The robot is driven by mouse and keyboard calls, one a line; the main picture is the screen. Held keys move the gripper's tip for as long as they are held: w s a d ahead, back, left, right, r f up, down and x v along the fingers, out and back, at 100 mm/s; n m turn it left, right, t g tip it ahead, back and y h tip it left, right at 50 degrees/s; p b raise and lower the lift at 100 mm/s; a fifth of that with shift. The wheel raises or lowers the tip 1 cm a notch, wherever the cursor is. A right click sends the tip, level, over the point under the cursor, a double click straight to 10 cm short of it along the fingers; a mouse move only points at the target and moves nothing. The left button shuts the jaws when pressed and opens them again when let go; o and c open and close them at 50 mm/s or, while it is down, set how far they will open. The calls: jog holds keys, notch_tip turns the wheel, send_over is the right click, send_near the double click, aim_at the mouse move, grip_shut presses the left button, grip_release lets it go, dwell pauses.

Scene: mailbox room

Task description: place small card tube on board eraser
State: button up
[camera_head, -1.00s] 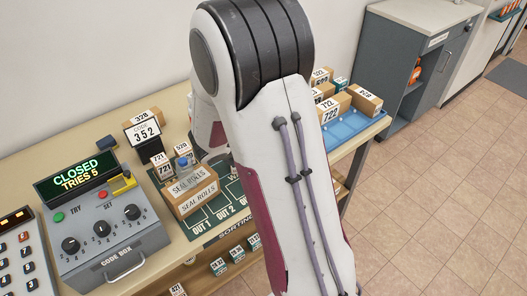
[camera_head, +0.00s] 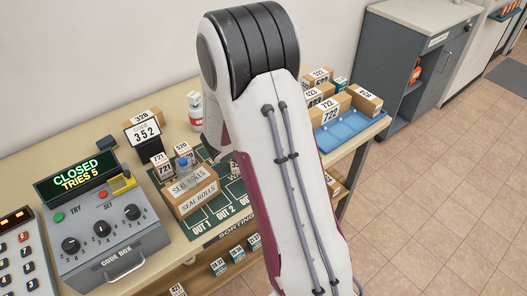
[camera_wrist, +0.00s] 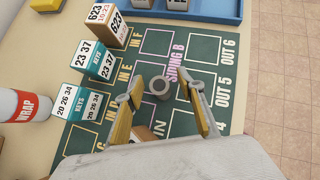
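A small grey ring-shaped thing, which looks like the small card tube (camera_wrist: 160,86) seen end-on, is on the green sorting mat in the wrist view. My gripper (camera_wrist: 163,90) is open, with one yellow-padded finger on each side of the tube and a gap to both. I cannot tell how high the fingertips are above the mat. In the head view my arm hides the gripper and the tube.
The sorting mat (camera_wrist: 208,48) has a blue tray (camera_wrist: 200,10) beyond it. Teal key boxes (camera_wrist: 92,60) and a white-and-red wrap roll (camera_wrist: 24,105) stand at left in the wrist view. Seal rolls boxes (camera_head: 192,190) and the code box (camera_head: 106,238) are left of my arm.

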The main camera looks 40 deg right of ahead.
dwell(0.3)
jog(key=c, duration=0.9)
jog(key=shift+r, duration=0.1)
jog(key=shift+r, duration=4.9)
